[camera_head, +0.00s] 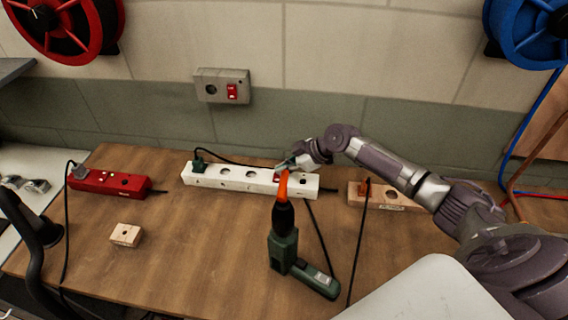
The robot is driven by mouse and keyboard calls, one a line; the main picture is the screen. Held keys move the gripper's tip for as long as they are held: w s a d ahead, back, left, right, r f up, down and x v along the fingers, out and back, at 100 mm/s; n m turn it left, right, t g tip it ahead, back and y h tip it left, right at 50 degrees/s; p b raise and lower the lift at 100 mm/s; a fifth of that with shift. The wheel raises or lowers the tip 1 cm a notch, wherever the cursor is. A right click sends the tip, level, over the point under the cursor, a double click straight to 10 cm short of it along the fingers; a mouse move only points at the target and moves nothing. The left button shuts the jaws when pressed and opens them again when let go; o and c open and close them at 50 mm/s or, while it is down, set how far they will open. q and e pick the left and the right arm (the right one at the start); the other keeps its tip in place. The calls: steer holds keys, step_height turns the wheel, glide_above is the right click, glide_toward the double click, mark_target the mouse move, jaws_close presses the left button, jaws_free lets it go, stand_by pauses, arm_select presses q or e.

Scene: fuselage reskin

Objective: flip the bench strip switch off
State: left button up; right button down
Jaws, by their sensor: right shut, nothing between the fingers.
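A long white power strip (235,178) with round sockets lies along the back of the wooden bench. A dark green plug sits in its left end. Near its right part a small red spot, which looks like its switch (277,178), shows just below my right gripper (285,166). My right gripper is shut and empty, its tips down at the strip by this red spot. I cannot tell whether the tips touch it or which way the switch is set. My left gripper is not in view.
A red strip (108,182) lies left, a tan strip (388,197) right. A wooden block (125,235) sits front left. Dark cables cross the bench. A wall box (222,86) has a red switch.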

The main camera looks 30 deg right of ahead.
steer(key=shift+f+b, duration=0.4)
steer(key=shift+b, duration=0.3)
steer(key=shift+r, duration=0.25)
steer(key=shift+p, duration=0.3)
steer(key=shift+s+a+r+p, duration=0.1)
steer(key=shift+s+a+p, duration=0.35)
steer(key=shift+s+p, duration=0.2)
steer(key=shift+w, duration=0.1)
